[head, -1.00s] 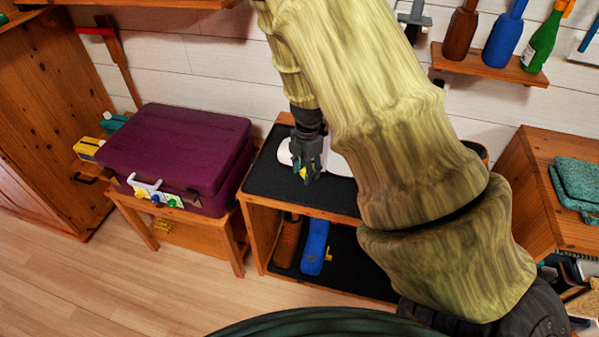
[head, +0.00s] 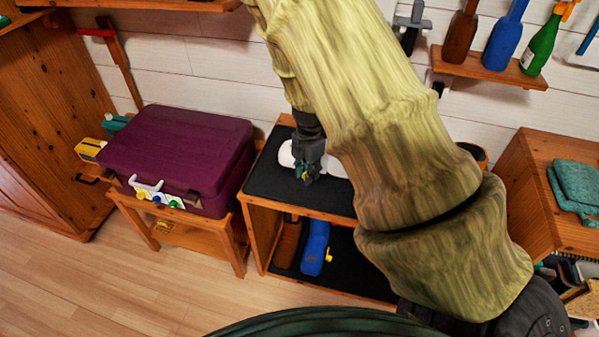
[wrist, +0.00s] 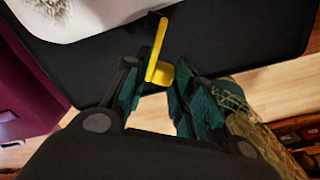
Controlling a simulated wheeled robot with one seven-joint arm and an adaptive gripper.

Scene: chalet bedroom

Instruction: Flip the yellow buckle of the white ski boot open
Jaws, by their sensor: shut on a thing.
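The white ski boot (head: 286,154) lies on the dark mat on top of a low wooden shelf unit. My arm and gripper hide much of it in the head view. A white part of the boot (wrist: 85,14) fills the upper left of the wrist view. Its yellow buckle (wrist: 156,52) is a thin bar standing out from the boot, with a wider tab at its near end. My gripper (wrist: 155,86) has its teal fingers on either side of that tab and is shut on it. In the head view my gripper (head: 306,180) points down at the boot's front side.
The black mat (head: 270,180) covers the shelf unit's top. A purple suitcase (head: 180,150) sits on a small wooden table at the left. A wall shelf (head: 490,66) holds bottles at the upper right.

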